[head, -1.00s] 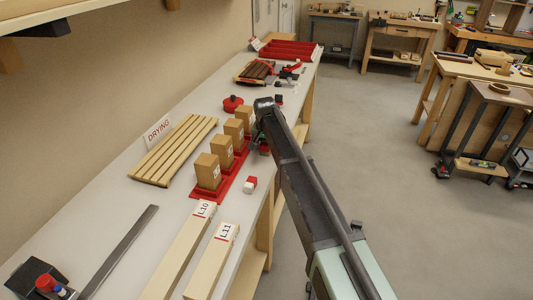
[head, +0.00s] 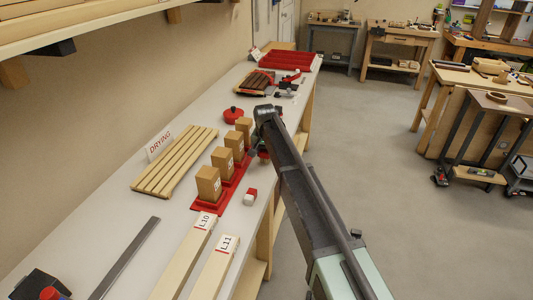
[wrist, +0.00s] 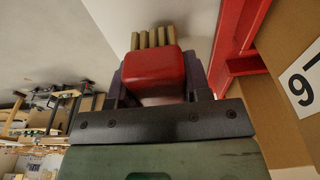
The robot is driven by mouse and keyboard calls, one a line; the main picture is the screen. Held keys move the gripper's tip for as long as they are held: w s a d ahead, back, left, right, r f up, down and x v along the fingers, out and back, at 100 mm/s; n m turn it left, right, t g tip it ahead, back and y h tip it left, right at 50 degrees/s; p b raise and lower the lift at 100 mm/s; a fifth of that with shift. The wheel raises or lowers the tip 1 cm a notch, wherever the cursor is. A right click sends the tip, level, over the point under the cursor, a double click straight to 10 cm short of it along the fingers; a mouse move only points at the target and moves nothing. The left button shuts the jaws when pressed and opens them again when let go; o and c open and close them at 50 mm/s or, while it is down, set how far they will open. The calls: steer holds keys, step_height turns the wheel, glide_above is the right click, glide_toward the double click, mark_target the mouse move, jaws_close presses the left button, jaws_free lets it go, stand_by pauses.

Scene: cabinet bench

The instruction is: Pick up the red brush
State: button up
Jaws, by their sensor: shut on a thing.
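In the head view my gripper is mostly hidden behind my arm, beside the row of wooden blocks at the bench's right edge. Whether the brush touches the bench cannot be told.
Wooden blocks (head: 208,183) stand on a red base (head: 208,206) on the bench. One numbered block (wrist: 300,85) is close on the right in the wrist view. A small red and white block (head: 250,197) lies nearby. A slatted drying rack (head: 172,163) is at left.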

step_height(320, 180, up, 18)
steer(key=p, duration=1.6)
